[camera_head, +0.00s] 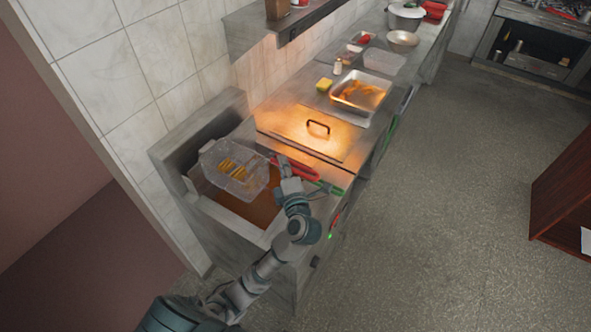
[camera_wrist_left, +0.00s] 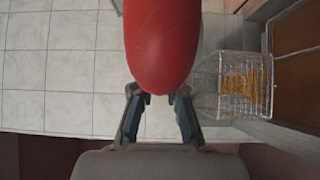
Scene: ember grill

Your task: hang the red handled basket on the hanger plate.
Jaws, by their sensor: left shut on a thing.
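The wire basket (camera_head: 235,168) with yellow-orange fries in it is above the fryer's oil well. Its red handle (camera_head: 296,168) points right, toward the counter's front. My left gripper (camera_head: 289,185) is at the handle and shut on it. In the left wrist view the red handle (camera_wrist_left: 162,45) fills the space by my left gripper (camera_wrist_left: 160,97), and a wire basket with fries (camera_wrist_left: 245,85) shows at the right. I cannot clearly pick out the hanger plate; the upright metal back (camera_head: 200,120) of the fryer stands behind the basket. My right gripper is not in view.
A green handle (camera_head: 327,187) lies beside the red one. A flat lid with a black handle (camera_head: 318,127) is lit orange to the right. Beyond it are a metal tray of food (camera_head: 360,92) and a yellow sponge (camera_head: 324,85). A shelf (camera_head: 270,28) juts from the tiled wall.

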